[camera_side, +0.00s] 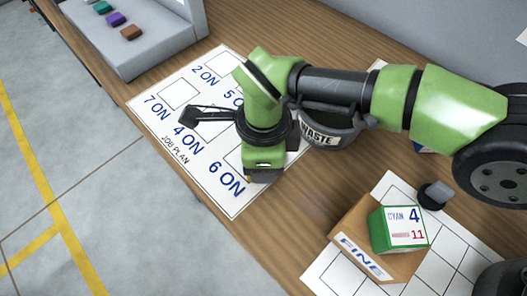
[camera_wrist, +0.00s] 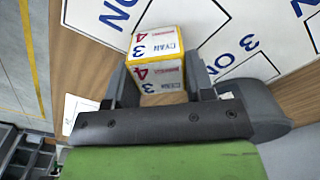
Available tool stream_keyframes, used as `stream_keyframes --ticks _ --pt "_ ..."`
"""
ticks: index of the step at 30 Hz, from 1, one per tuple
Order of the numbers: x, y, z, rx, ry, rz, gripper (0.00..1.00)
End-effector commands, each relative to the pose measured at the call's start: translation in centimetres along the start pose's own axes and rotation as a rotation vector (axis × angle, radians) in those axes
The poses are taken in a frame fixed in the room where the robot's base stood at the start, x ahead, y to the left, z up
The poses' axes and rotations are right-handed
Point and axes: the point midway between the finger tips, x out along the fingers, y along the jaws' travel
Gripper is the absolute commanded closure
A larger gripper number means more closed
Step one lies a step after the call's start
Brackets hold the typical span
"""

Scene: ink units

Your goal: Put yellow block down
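The yellow block (camera_wrist: 157,58) has white labels reading "CYAN 3" and a magenta "4". In the wrist view it sits between the two fingers of my gripper (camera_wrist: 160,82), which look closed against its sides. In the side view my gripper (camera_side: 264,174) points down low over the right edge of the white job plan sheet (camera_side: 207,190), by the "6 ON" mark. The block is almost wholly hidden there, and I cannot tell whether it touches the surface.
A black bin marked "WASTE" (camera_side: 318,139) is partly behind my arm. A grey rack (camera_side: 160,40) with small coloured pieces stands at upper left.

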Motion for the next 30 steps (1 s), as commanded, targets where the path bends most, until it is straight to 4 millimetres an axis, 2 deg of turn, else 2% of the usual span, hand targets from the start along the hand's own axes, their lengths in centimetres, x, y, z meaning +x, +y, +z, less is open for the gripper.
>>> stream_keyframes --ticks 1,3,14,17,24,30 --pt "0.0 0.0 0.0 0.000 0.000 0.000 0.40" --pt "0.0 0.0 0.0 0.000 0.000 0.000 0.26" --pt "-0.4 0.0 0.0 0.000 0.000 0.000 0.26" --pt "-1.7 0.0 0.1 0.000 -0.002 -0.001 0.26" --pt "-7.0 0.0 0.1 0.000 -0.004 -0.002 0.26" --pt "-10.6 -0.1 0.1 -0.001 -0.002 -0.002 0.26"
